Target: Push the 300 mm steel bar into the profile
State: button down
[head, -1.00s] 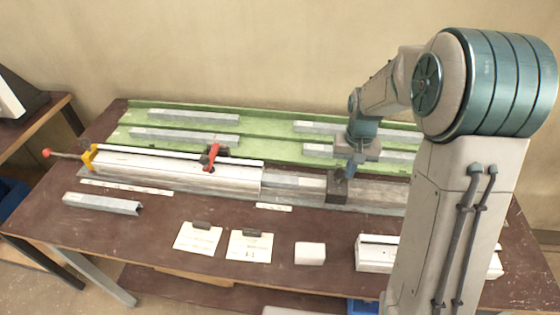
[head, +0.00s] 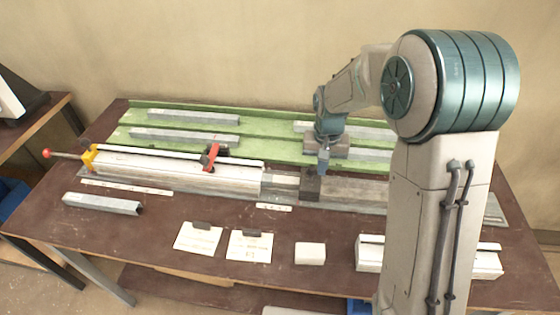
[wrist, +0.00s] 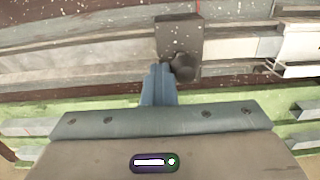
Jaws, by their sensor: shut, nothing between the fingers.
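The pale profile (head: 180,171) lies along the bench, held by a red clamp (head: 211,157). The steel bar (head: 282,180) shows as a short length between the profile's right end and a dark sliding block (head: 310,188); the rest of it appears hidden inside the profile. In the wrist view the bar (wrist: 238,47) lies right of the block (wrist: 178,32). My gripper (head: 323,168) is shut and empty at the block. In the wrist view its fingertips (wrist: 160,72) sit beside the block's round black knob (wrist: 183,66), on the side away from the bar, seemingly touching it.
Several grey bars (head: 190,118) lie on the green rack (head: 262,152) behind. A loose grey profile (head: 102,203) lies at front left. Two clipboards (head: 250,246), a white box (head: 310,253) and a pale fixture (head: 370,254) stand along the front. A red-knobbed rod (head: 65,155) sticks out left.

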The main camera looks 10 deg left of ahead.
send_over(297, 180)
jog(key=shift+s+a, duration=0.1)
jog(key=shift+a, duration=0.25)
dwell(0.4)
jog(key=shift+a, duration=0.45)
dwell(0.6)
jog(key=shift+d, duration=0.1)
jog(key=shift+d, duration=0.65)
notch_tip(297, 180, up, 7)
jog(key=p, duration=0.4)
jog(key=shift+p, duration=0.35)
